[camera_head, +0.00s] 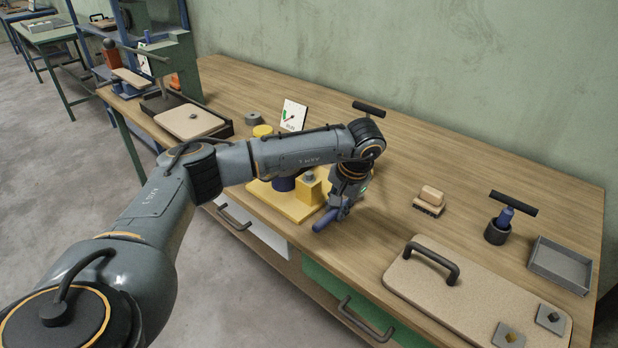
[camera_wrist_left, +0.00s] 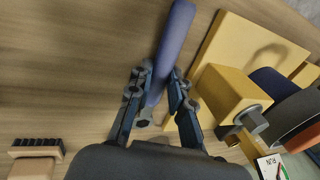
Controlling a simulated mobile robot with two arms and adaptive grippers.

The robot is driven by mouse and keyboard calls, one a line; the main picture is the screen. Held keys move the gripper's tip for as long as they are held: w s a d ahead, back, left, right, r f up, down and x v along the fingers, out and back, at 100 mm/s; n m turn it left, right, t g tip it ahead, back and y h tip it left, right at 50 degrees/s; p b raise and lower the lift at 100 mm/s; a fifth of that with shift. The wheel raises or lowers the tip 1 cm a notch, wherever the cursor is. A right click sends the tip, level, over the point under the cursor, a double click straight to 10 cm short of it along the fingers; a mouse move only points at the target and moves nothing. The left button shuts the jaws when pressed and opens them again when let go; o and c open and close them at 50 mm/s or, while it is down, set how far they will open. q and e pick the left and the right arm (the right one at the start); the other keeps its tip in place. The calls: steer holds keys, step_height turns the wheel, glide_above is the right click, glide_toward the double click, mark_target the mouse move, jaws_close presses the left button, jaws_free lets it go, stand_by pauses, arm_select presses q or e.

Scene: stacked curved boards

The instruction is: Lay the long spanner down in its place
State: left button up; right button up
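The long spanner, as I take it, is the tool with a thick blue handle (camera_head: 324,220) and a grey metal end. It also shows in the left wrist view (camera_wrist_left: 174,40), lying between the fingers of my left gripper (camera_wrist_left: 159,72). The fingers close on both sides of its handle, with the metal end toward the palm. In the head view my left gripper (camera_head: 342,203) points down at the front part of the bench, just right of the yellow fixture (camera_head: 300,211). Whether the spanner touches the bench top, I cannot tell. My right gripper is not in view.
The yellow fixture's block (camera_wrist_left: 228,92) stands close beside the gripper. A wooden brush (camera_head: 430,198), a dark cup (camera_head: 496,233) with a T-handled tool, a grey tray (camera_head: 558,267) and a tan board with a handle (camera_head: 470,290) are to the right. Bare bench lies between.

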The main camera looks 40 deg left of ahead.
arm_select(q)
steer(key=o, duration=0.4)
steer(key=v, duration=1.2)
